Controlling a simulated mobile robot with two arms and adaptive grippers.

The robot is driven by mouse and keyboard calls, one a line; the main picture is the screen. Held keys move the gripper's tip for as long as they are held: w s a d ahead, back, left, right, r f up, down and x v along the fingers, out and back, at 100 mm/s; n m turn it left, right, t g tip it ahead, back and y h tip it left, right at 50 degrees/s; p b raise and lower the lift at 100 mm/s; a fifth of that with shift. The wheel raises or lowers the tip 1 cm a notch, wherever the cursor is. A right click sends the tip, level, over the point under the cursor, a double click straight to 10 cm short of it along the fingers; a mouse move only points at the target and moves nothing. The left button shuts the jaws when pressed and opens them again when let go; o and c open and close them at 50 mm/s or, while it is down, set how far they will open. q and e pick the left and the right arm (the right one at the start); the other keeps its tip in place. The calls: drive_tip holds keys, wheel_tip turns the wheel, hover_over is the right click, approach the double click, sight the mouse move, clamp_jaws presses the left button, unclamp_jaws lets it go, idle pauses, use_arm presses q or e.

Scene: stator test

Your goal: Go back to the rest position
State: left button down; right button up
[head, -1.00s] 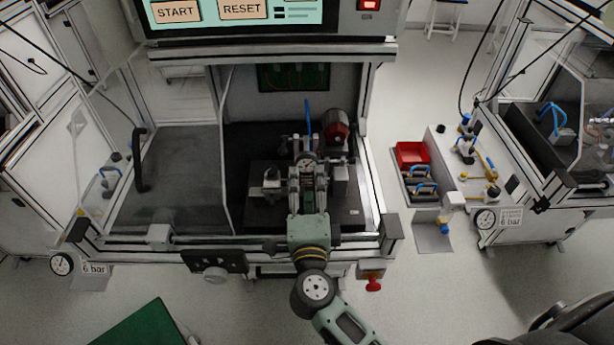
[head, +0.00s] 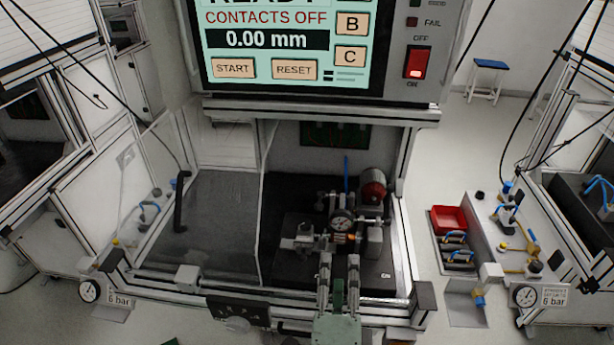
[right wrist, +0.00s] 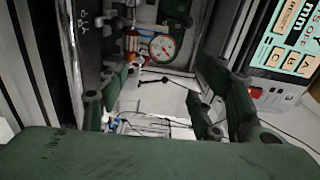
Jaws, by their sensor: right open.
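My right gripper (head: 338,268) reaches in from the bottom of the head view, at the front opening of the test cabinet (head: 420,300). Its two fingers are apart with nothing between them. In the right wrist view the fingers (right wrist: 165,100) stand wide apart, left and right. Just beyond them is the test fixture (head: 312,240) with a round dial gauge (head: 341,222) and a small orange-copper part (head: 342,239). The dial gauge also shows in the right wrist view (right wrist: 162,47). My left gripper is in no view.
The cabinet's sliding clear door (head: 215,220) with a black handle (head: 181,200) is on the left. A screen (head: 285,40) hangs above, reading "CONTACTS OFF" and "0.00 mm". A red-grey motor (head: 373,188) stands behind the fixture. A side bench with a red bin (head: 449,219) is at right.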

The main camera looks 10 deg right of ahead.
drive_tip(key=a+r+n+t+y, duration=0.1)
drive_tip(key=a+r+n+y, duration=0.6)
drive_tip(key=a+n+y, duration=0.35)
drive_tip(key=s+a+f+n+g+y, duration=0.1)
drive_tip(key=s+f+n+g+y, duration=0.4)
drive_tip(key=n, duration=0.4)
drive_tip(key=s+d+f+n+g+h, duration=0.2)
drive_tip(key=s+d+f+g+h, duration=0.3)
drive_tip(key=s+d+f, duration=0.3)
drive_tip(key=s+d+f+n+g+h, duration=0.1)
drive_tip(key=s+d+f+g+h, duration=0.45)
drive_tip(key=d, duration=0.45)
wheel_tip(320, 180, down, 27)
drive_tip(key=s, duration=0.2)
drive_tip(key=s+d+f+g, duration=0.1)
drive_tip(key=s+f, duration=0.7)
drive_tip(key=s+d+f+g, duration=0.1)
drive_tip(key=s+d+f, duration=0.1)
drive_tip(key=s+f, duration=0.6)
drive_tip(key=shift+s+d+f, duration=0.25)
drive_tip(key=shift+s+d, duration=0.05)
drive_tip(key=shift+s, duration=0.2)
